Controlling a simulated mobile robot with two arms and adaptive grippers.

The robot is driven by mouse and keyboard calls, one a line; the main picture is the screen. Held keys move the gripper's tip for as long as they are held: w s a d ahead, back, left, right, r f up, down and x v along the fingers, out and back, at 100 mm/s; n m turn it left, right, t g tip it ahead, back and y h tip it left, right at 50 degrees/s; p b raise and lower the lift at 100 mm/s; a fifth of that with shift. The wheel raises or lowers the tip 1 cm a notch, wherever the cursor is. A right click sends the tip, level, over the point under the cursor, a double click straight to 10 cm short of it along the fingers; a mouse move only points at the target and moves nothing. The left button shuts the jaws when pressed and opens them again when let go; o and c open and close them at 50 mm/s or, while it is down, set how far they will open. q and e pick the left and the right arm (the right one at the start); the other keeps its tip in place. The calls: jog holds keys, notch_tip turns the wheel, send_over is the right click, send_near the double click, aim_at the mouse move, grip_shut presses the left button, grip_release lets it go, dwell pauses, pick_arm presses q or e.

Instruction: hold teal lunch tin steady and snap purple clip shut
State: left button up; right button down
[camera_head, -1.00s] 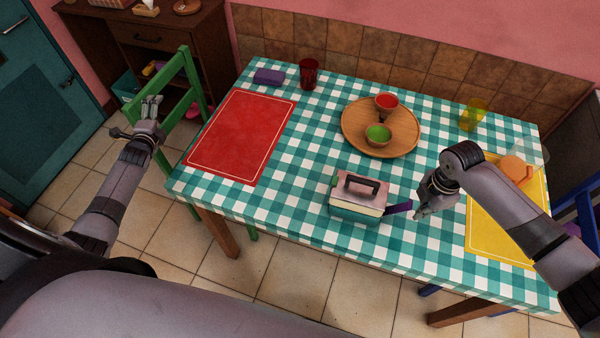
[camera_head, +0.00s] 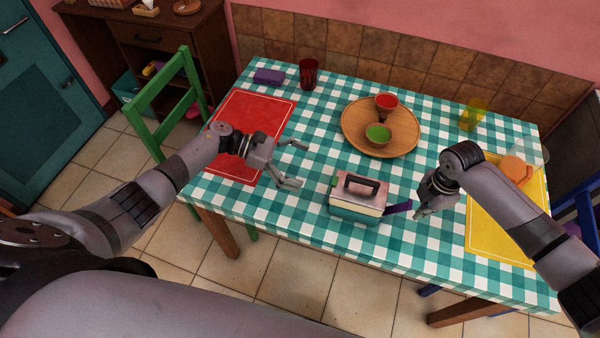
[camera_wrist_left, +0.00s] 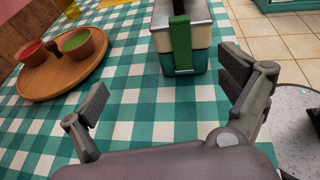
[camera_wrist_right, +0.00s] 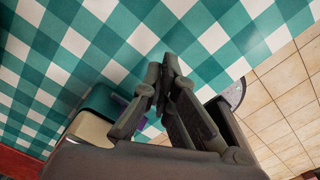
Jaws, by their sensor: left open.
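The teal lunch tin (camera_head: 355,210), with a cream band, pinkish-grey lid and dark handle, stands upright near the table's front edge. Its purple clip (camera_head: 398,208) sticks out from its right side, swung away from the wall. In the left wrist view the tin (camera_wrist_left: 205,62) shows a green clip (camera_wrist_left: 183,50) lying against its near side. My left gripper (camera_head: 292,164) is open and empty, left of the tin, with its fingers towards it. My right gripper (camera_head: 421,213) is just right of the purple clip; its fingers are together in the right wrist view, which partly hide the clip (camera_wrist_right: 141,124).
A round wooden board (camera_head: 355,142) with a red bowl (camera_head: 386,102) and a green bowl (camera_head: 378,134) stands behind the tin. A red placemat (camera_head: 262,110) lies left, a yellow one (camera_head: 490,228) right. Checked cloth is clear between my left gripper and the tin.

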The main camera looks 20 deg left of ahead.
pick_arm(q)
jog(key=s+f+m+g, duration=0.1)
jog(key=s+m+g, duration=0.1)
send_near(355, 216)
jog(key=shift+y, duration=0.3)
jog(key=w+d, duration=0.1)
jog(key=w+d+f, duration=0.1)
jog(key=w, duration=0.1)
jog(key=w+d, duration=0.1)
jog(key=shift+w+d+f, duration=0.15)
jog(key=shift+d+f, duration=0.2)
jog(key=shift+d, duration=0.05)
jog(key=c, duration=1.5)
jog(key=shift+o, duration=0.2)
dwell(0.3)
